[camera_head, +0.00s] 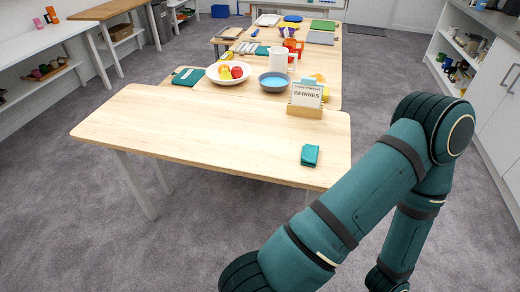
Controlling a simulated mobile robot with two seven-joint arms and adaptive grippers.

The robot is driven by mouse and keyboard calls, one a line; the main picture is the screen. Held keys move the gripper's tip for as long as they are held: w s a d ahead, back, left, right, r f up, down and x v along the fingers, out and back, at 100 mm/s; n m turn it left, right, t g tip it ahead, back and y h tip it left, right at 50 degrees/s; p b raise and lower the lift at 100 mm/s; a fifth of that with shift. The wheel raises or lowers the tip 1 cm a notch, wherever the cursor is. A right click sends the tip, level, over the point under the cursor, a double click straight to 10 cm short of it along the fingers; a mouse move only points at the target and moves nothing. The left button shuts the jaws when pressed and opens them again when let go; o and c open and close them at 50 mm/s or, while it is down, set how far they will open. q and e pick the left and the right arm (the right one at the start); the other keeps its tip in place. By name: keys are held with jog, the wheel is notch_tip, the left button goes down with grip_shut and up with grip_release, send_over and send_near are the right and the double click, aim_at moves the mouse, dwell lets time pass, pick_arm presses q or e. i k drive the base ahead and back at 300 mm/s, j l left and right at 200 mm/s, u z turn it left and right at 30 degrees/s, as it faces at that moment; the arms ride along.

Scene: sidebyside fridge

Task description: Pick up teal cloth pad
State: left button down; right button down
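A small teal folded pad (310,155) lies near the front right edge of the wooden table (200,125). A flatter, larger teal piece (187,77) with a dark strip lies farther back at the left, beside the white fruit bowl; I cannot tell for sure which of the two is the cloth pad. My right arm comes in from the lower right, in front of the table's right side. Its gripper is outside the picture. My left arm and gripper do not show.
A white bowl of fruit (214,79), a blue-grey bowl (273,87), a white pitcher (278,59) and a "BERRIES" sign (306,95) stand behind the front of the table. The table's front left is bare. Carpet is open around it; white cabinets (497,80) line the right.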

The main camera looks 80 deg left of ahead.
aim_at(310, 154)
jog(key=i+u, duration=0.1)
jog(key=u, duration=1.95)
